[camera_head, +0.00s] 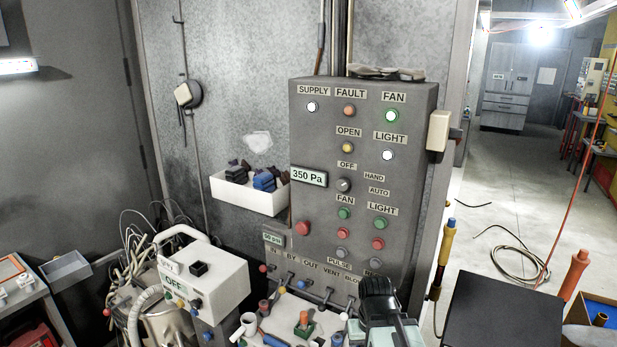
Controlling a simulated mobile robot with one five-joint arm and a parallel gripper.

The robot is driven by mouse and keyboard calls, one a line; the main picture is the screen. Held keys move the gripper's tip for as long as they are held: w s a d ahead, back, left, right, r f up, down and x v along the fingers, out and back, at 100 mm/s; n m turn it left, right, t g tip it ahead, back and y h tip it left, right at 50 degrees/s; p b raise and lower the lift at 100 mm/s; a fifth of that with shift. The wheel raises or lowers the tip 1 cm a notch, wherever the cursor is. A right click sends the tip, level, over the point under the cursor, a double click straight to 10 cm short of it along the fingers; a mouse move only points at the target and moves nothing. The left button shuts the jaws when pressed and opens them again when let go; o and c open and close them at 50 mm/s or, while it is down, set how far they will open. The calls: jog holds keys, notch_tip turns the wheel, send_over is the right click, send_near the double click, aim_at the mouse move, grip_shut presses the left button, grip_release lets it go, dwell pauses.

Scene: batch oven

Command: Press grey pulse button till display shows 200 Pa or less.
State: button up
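The display (308,177) on the left side of the grey control panel (318,140) reads 350 Pa. A grey button (341,252) sits just above the PULSE label, below a red button. A second grey button (376,264) is to its right, above a label partly hidden by my gripper. My gripper (377,284), black with pale teal arm parts below it, is at the lower right of the panel, below and to the right of the grey button above PULSE. Its fingertips cannot be made out, and I cannot tell whether it touches the panel.
Green and red buttons and a selector knob (344,185) sit above the grey buttons. Valve handles and a cluttered white surface lie below the panel. A white tray (232,192) is on the wall at left. Open floor (510,210) with a coiled cable extends at right.

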grip_shut()
dwell(1.6)
